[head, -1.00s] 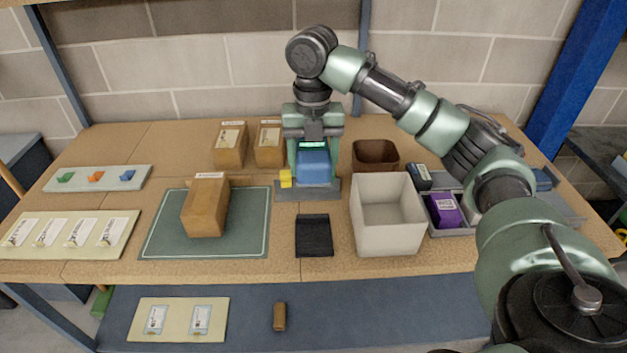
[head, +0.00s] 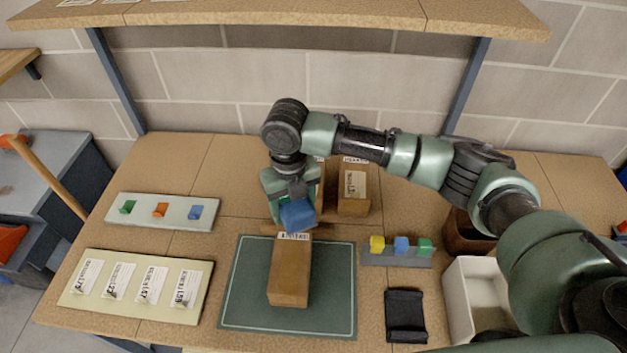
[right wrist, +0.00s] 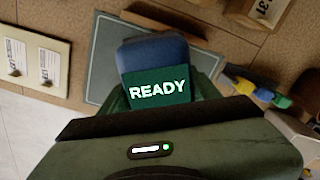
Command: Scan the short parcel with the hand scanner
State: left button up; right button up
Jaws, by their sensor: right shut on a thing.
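My right gripper (head: 290,190) is shut on the blue hand scanner (head: 298,216). In the right wrist view, the scanner (right wrist: 155,62) has a green screen reading "READY". A brown box parcel (head: 289,278) lies on the dark green mat (head: 240,300), with a white label (head: 293,237) at its far end. The scanner is over that far end, just behind the label in the picture; I cannot tell the gap. Two more brown parcels stand behind, one with a label (head: 354,187), the other (head: 322,190) partly hidden by my arm. My left gripper is not in view.
A small rack (head: 395,259) with yellow, blue and green blocks stands right of the mat. A black pad (head: 405,315) and white bin (head: 460,300) are further right. A label board (head: 137,310) and a tray of coloured pieces (head: 180,212) lie left.

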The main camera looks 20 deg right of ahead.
jog(key=shift+w+a, duration=0.2)
jog(key=shift+a, duration=0.1)
jog(key=shift+s+f+b, duration=0.4)
jog(key=shift+b, duration=0.15)
jog(key=f+b, duration=0.4)
jog(key=shift+w+f+b, duration=0.2)
jog(key=shift+f+b, duration=0.1)
jog(key=shift+b, duration=0.05)
jog(key=shift+s+f+b, duration=0.1)
jog(key=shift+f+b, duration=0.45)
jog(key=shift+b, duration=0.1)
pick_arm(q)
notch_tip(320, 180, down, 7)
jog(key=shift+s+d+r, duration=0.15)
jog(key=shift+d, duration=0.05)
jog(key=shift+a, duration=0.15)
